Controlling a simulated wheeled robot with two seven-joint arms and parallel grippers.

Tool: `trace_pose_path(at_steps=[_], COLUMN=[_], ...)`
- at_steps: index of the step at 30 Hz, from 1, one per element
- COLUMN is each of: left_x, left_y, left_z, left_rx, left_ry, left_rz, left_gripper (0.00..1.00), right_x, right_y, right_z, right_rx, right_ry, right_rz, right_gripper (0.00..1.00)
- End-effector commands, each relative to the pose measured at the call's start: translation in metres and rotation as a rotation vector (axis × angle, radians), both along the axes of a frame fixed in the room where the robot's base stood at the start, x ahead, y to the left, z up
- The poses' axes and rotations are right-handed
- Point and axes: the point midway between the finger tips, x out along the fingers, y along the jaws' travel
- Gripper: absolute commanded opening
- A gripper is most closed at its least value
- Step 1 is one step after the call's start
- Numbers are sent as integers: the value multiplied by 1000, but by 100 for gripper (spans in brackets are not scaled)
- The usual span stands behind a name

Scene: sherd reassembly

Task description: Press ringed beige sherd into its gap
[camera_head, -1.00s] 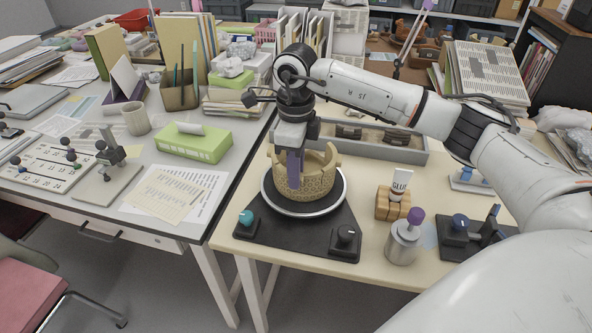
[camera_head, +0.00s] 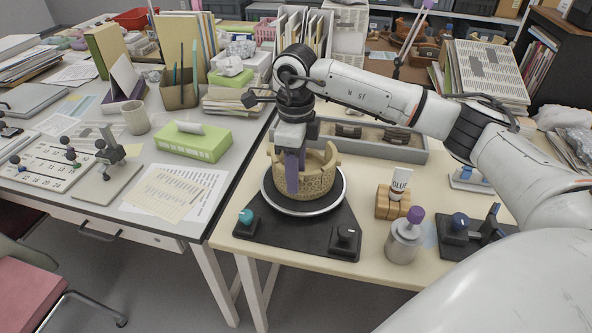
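A beige, ring-patterned pot (camera_head: 318,182) with an uneven rim stands on the round turntable (camera_head: 318,211) on the black base. My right gripper (camera_head: 293,178) reaches down at the pot's left front wall, its purple fingers overlapping that wall in the head view. The fingers look close together, but the gap between them and anything held there are hidden. I cannot make out the ringed sherd as a separate piece, or its gap, behind the fingers. My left gripper is not in view.
A glue bottle (camera_head: 399,182) in a wooden block (camera_head: 391,205), a metal jar with a purple knob (camera_head: 404,242) and a black device (camera_head: 468,236) stand right of the turntable. A grey tray (camera_head: 378,140) lies behind. Knobs stand on the base's front corners.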

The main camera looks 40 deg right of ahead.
Motion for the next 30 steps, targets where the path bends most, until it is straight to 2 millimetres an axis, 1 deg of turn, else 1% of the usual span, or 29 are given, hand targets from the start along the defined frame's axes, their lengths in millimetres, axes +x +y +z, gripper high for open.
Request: trace_pose_path(at_steps=[5, 8, 15, 18, 21, 25, 30], left_x=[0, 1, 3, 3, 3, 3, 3], left_y=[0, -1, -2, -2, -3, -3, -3], left_z=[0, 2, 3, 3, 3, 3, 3], left_rx=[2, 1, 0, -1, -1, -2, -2], left_ry=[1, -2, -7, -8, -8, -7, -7], left_rz=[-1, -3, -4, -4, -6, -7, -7], left_gripper=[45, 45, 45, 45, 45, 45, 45], right_x=[0, 1, 1, 0, 0, -1, -1], right_y=[0, 0, 1, 2, 2, 2, 2], right_z=[1, 14, 62, 79, 93, 102, 104], right_rx=[0, 1, 1, 1, 0, 0, 0], right_ry=[-1, -6, -7, -4, -3, -1, 0], right_rz=[0, 0, 0, 1, 1, 1, 0], right_gripper=[41, 41, 41, 41, 41, 41, 41])
